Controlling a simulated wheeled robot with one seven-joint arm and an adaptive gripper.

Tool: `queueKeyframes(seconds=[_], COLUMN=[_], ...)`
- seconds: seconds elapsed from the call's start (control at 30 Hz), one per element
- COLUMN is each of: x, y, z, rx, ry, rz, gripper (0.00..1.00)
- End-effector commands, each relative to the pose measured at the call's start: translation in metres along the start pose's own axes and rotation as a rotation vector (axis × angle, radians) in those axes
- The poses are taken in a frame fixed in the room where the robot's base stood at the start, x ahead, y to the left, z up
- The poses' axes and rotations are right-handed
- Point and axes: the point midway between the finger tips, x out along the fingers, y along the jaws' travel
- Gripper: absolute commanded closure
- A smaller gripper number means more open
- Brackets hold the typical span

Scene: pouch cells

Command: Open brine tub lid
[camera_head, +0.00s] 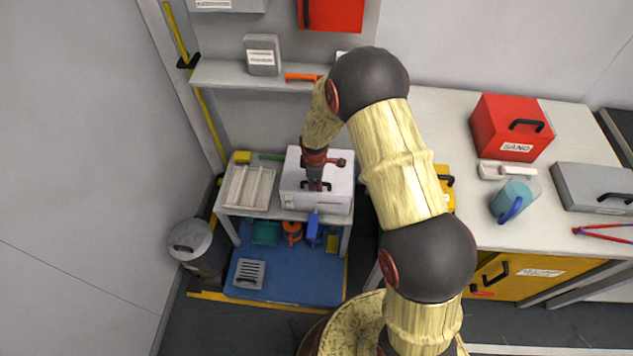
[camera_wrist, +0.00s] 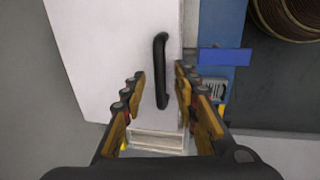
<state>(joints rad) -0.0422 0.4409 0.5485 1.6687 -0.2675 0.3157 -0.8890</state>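The white tub (camera_head: 317,202) stands on the small table in the head view, its lid shut. In the wrist view its white lid (camera_wrist: 90,45) fills the upper left, with a black bar handle (camera_wrist: 161,70) on it. My gripper (camera_head: 314,186) is over the tub's top in the head view. In the wrist view my gripper (camera_wrist: 158,80) is open, with one finger on each side of the handle and a gap on both sides. The handle is mostly hidden behind my gripper in the head view.
A ribbed tray (camera_head: 246,188) sits left of the tub on the small table. A shelf (camera_head: 225,73) with a grey box (camera_head: 263,55) and an orange tool (camera_head: 301,77) is behind. A red SAND box (camera_head: 511,128) is on the right bench. A grey bin (camera_head: 192,245) stands left.

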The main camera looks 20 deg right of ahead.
Motion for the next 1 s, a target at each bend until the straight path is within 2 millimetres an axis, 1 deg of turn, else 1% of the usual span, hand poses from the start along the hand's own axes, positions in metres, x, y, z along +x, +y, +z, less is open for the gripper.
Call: queueKeyframes(seconds=[0.3, 0.8, 1.0], x=[0.002, 0.002, 0.0019], y=[0.0003, 0.0002, 0.0003], z=[0.0001, 0.0001, 0.0001], rx=[0.0, 0.001, 0.001], ry=[0.0, 0.0, 0.0], rz=[0.001, 0.0, 0.0], gripper=[0.71, 0.99, 1.0])
